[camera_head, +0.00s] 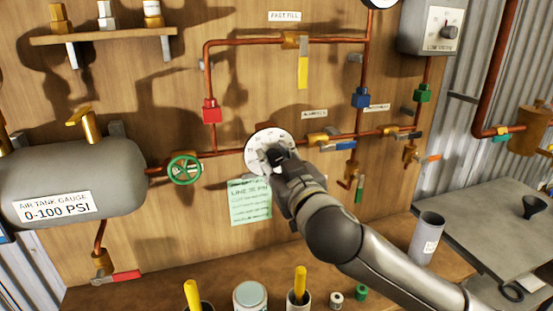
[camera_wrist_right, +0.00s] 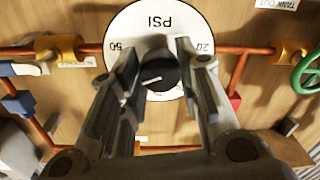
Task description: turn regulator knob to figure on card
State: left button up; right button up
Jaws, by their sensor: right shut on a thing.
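The regulator's round white dial (camera_head: 256,141) is mounted on the copper pipe on the wooden wall. In the right wrist view the dial (camera_wrist_right: 160,20) appears upside down, with "PSI", 50 and 20 readable. Its black knob (camera_wrist_right: 158,73) has a white pointer line, lying toward the left and slightly down in that view. My right gripper (camera_head: 277,158) is shut on the knob, with one finger (camera_wrist_right: 155,80) on each side of it. The green card (camera_head: 250,204) hangs just below the dial; its top line seems to read "LINE 35 PSI". My left gripper is out of view.
A green valve wheel (camera_head: 185,169) and the grey air tank (camera_head: 75,181) are left of the dial. Red (camera_head: 212,110) and blue (camera_head: 361,97) fittings sit above. A bench below holds pots, and a grey cylinder (camera_head: 427,238) stands right of my arm.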

jog(key=n+p, duration=0.4)
jog(key=n, duration=0.2)
jog(key=shift+r+n, duration=0.1)
jog(key=shift+n, duration=0.2)
jog(key=n+p, duration=0.3)
jog(key=shift+a+n+p, duration=0.1)
jog(key=shift+n+p, duration=0.85)
jog(key=shift+n, duration=0.75)
jog(key=shift+f, duration=0.25)
jog(key=o, duration=1)
